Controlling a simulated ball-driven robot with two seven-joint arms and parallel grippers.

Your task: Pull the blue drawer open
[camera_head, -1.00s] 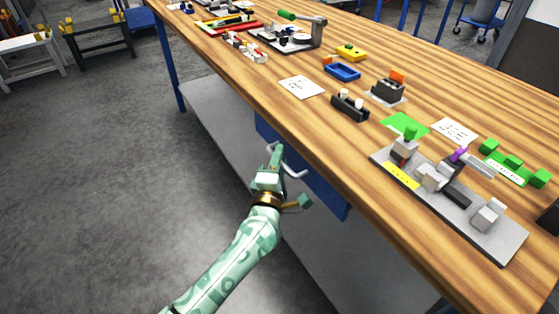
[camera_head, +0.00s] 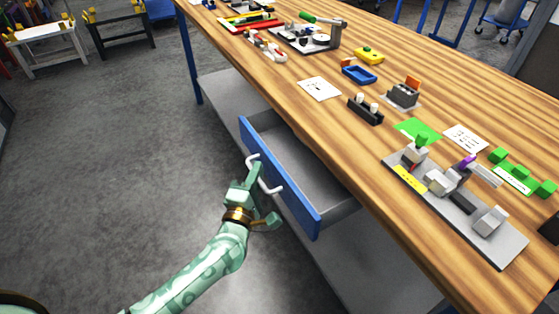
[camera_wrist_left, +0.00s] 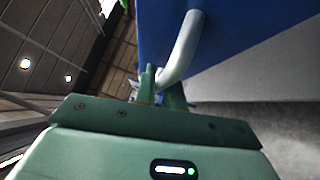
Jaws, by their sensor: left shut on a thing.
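The blue drawer (camera_head: 297,198) hangs under the wooden table and stands partly open, with its grey inside showing. Its pale curved handle (camera_head: 266,185) is on the blue front. My left gripper (camera_head: 250,170) is at the handle's far end and is shut on it. In the left wrist view, the handle (camera_wrist_left: 184,48) runs down between the fingers of my left gripper (camera_wrist_left: 160,84), with the blue drawer front (camera_wrist_left: 235,28) behind it. The fingertips are partly hidden by the gripper body. My right gripper is not in view.
The wooden table (camera_head: 330,135) carries fixtures, cards and a grey plate (camera_head: 470,220) with blocks near its front edge. A grey lower shelf (camera_head: 215,95) lies beneath. The floor (camera_head: 120,150) in front of the drawer is clear.

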